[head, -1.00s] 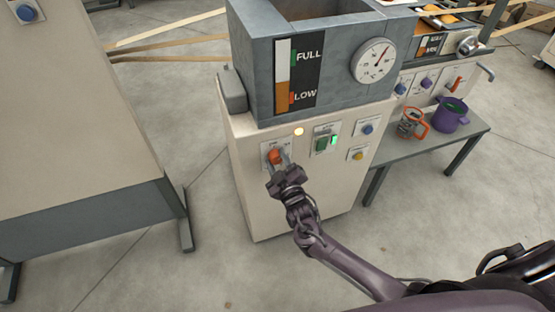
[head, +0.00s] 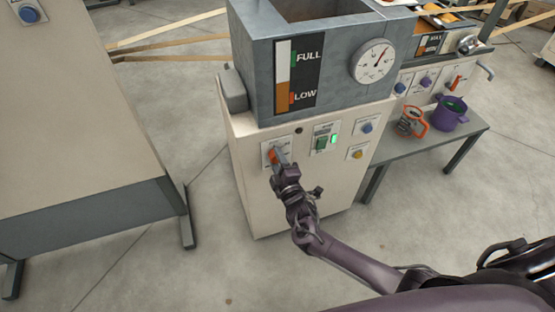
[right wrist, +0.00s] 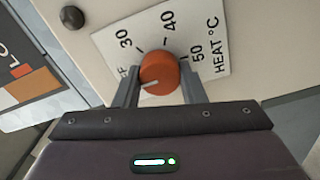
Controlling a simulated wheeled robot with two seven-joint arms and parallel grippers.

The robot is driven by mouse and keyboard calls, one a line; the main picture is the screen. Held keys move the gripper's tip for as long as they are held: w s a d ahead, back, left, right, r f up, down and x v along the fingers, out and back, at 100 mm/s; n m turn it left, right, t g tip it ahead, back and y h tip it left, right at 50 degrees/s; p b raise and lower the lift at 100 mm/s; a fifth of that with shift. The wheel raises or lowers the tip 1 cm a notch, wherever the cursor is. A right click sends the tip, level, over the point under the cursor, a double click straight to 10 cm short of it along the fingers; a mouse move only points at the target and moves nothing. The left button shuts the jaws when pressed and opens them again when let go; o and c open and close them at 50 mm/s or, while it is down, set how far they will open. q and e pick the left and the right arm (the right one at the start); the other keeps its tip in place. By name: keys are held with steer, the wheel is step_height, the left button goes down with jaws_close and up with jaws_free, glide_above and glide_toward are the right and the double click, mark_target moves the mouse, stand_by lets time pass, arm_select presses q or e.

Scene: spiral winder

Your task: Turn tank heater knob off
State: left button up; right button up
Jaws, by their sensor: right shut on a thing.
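The orange tank heater knob (head: 273,154) sits on a white dial plate on the front of the beige cabinet (head: 250,205). In the right wrist view the knob (right wrist: 160,70) is between the two fingers of my right gripper (right wrist: 160,88), which is shut on it. The knob's white pointer line points left, towards the partly hidden "OFF" end of the dial plate (right wrist: 213,48), away from 30, 40 and 50. The small round lamp (head: 299,130) above the plate is dark. In the head view my right gripper (head: 280,160) partly covers the knob. My left gripper is not in view.
A green switch (head: 321,143), a blue button (head: 366,127) and a yellow button (head: 358,154) are right of the knob. The grey tank (head: 245,60) with its round gauge (head: 375,62) is above. A side table (head: 470,130) holds an orange cup and a purple pot.

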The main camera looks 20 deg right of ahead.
stand_by(0.4)
steer(key=o, duration=1)
steer(key=s, duration=0.8)
steer(key=shift+d, duration=0.15)
steer(key=shift+w, duration=0.1)
steer(key=s+d+f+m+g+p, duration=0.1)
steer(key=s+d+f+m+g, duration=0.15)
steer(key=s+f, duration=0.4)
steer(key=s+d+f+m+g+h, duration=0.1)
steer(key=s+d+f+m+g, duration=0.15)
steer(key=f, duration=0.65)
steer(key=s+d+f+m+g+p, duration=0.1)
steer(key=s+f+g, duration=0.2)
steer(key=s+f, duration=0.3)
steer(key=s+f+m+g, duration=0.2)
steer(key=s+f+g, duration=0.1)
steer(key=s, duration=0.6)
steer(key=s+f+m+g, duration=0.2)
steer(key=s+f, duration=0.4)
steer(key=s, duration=0.3)
steer(key=s+f+m+g, duration=0.3)
steer(key=s+f+g, duration=0.1)
steer(key=s, duration=0.5)
steer(key=shift+a+f+p, duration=0.25)
steer(key=shift+a+p, duration=0.05)
steer(key=shift+p, duration=0.1)
